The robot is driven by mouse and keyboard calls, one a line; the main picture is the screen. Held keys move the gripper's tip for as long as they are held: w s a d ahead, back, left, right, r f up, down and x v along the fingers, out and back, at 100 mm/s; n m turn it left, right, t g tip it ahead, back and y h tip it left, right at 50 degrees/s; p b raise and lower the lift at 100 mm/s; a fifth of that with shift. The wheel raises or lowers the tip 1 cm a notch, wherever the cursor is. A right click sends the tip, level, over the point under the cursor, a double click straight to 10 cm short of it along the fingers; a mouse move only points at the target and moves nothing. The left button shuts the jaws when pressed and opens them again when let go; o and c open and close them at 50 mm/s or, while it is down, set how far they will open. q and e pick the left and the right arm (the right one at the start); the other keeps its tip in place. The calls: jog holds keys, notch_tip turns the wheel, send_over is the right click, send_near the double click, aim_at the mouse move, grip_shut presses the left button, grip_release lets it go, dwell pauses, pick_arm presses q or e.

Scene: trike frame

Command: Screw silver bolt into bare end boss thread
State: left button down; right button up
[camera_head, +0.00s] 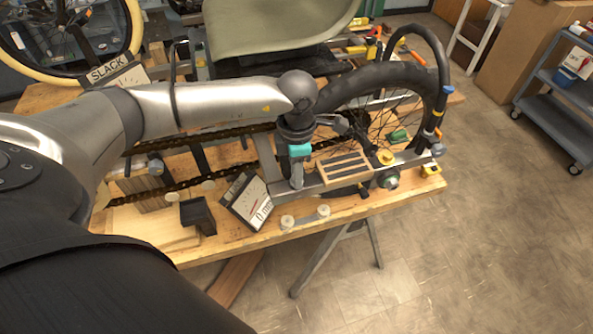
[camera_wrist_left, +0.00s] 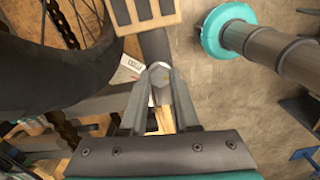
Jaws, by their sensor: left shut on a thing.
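My left gripper (camera_head: 296,182) points down at the near edge of the grey trike frame (camera_head: 313,187), beside the wooden slotted block. In the left wrist view the gripper (camera_wrist_left: 157,85) is shut, with the silver bolt's (camera_wrist_left: 160,73) hexagonal head between its fingertips. The bolt's shank is hidden, and I cannot tell whether it touches a thread. The bare end boss is not clearly visible; the gripper covers that part of the frame. My right gripper is not in view.
The wooden slotted block (camera_head: 345,167) lies on the frame, near a black wheel (camera_head: 400,80) and a green-ringed axle end (camera_head: 388,180). A dial card (camera_head: 250,202) and a black block (camera_head: 198,214) stand on the wooden bench (camera_head: 160,225).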

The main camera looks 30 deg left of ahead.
pick_arm(q)
jog(key=m, duration=0.6)
jog(key=c, duration=0.9)
grip_release()
jog(key=shift+o, duration=0.2)
jog(key=n, duration=0.5)
jog(key=shift+n, duration=0.4)
jog(key=n, duration=0.6)
